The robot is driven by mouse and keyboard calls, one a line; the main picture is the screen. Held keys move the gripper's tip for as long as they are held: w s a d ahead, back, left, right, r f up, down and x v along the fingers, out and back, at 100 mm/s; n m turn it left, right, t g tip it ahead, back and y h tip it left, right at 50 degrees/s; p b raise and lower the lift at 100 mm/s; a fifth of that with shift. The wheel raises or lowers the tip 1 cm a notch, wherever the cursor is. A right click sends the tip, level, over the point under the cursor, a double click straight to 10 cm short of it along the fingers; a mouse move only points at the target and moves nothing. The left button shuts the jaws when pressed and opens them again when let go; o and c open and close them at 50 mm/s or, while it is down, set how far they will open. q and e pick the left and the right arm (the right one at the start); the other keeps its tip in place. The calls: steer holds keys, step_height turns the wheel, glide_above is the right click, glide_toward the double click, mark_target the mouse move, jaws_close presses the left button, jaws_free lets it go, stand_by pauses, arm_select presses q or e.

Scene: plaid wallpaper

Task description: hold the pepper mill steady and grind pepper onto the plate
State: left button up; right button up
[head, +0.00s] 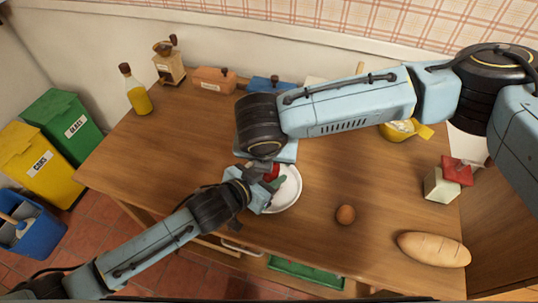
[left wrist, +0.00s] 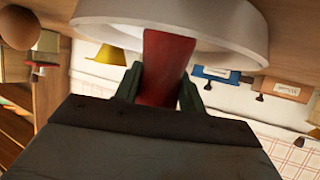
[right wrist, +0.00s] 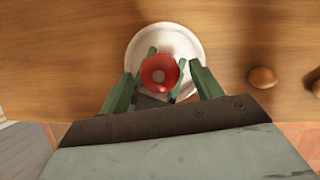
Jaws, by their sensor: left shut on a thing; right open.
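The red pepper mill (head: 271,173) stands over the white plate (head: 291,196), partly hidden by my grippers in the head view. My left gripper (head: 266,188) is shut on the mill; in the left wrist view its fingers clasp the red body (left wrist: 163,65) from both sides, with the plate (left wrist: 240,32) behind. In the right wrist view I look down on the mill's round red top (right wrist: 159,72), over the plate (right wrist: 190,44). My right gripper (right wrist: 162,76) is open, its fingers apart on either side of the top in that view. In the head view my right arm mostly hides it.
A brown egg (head: 345,214) and a bread loaf (head: 433,249) lie to the right on the wooden table (head: 330,175). A red-topped carton (head: 440,186) and yellow bowl (head: 397,131) stand beyond. An oil bottle (head: 139,95), grinder (head: 169,68) and boxes line the back left.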

steer(key=shift+w+f, duration=0.1)
steer(key=shift+f, duration=0.2)
steer(key=c, duration=1)
